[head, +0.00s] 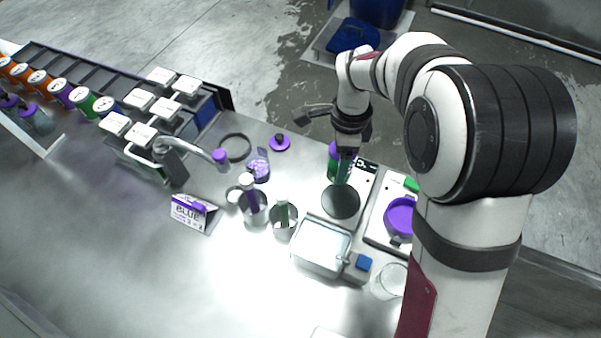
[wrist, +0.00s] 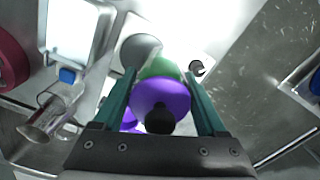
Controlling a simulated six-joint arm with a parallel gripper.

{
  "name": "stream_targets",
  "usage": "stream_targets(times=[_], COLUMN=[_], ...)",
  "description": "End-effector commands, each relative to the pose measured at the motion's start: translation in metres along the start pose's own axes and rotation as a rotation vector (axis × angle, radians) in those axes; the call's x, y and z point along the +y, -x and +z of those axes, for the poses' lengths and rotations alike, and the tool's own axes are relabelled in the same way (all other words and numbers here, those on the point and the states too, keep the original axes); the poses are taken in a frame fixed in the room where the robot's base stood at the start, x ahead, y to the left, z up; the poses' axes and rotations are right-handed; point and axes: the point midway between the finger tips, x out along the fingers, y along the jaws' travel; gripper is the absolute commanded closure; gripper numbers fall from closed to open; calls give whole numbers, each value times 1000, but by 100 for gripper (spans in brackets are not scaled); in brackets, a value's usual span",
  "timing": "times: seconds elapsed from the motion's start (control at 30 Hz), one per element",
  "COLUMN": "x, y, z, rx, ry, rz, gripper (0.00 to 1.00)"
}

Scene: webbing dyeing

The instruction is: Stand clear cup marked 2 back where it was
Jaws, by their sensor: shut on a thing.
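My gripper (head: 346,172) is at the back edge of the scale's dark round plate. In the wrist view its teal fingers (wrist: 165,100) are shut on a green bottle (wrist: 160,68) with a purple top and black tip. The bottle's green side also shows in the head view (head: 332,168). A clear cup (head: 390,281) stands at the front right, beside a blue block. I cannot read a 2 on any cup.
The scale's dark plate (head: 341,202) is bare. A metal tray (head: 320,246) and blue block (head: 364,262) lie in front. A purple bowl (head: 399,218) is to the right. A "BLUE" card (head: 190,213) stands left.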

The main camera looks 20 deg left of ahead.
Motion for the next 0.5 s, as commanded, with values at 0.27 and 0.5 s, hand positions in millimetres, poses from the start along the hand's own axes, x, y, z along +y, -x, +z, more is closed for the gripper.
stream_targets(times=[0.27, 0.5], x=[-19, -22], y=[-47, -82], z=[76, 88], rx=[0, 0], ry=[5, 1], rz=[0, 3], gripper=[96, 96])
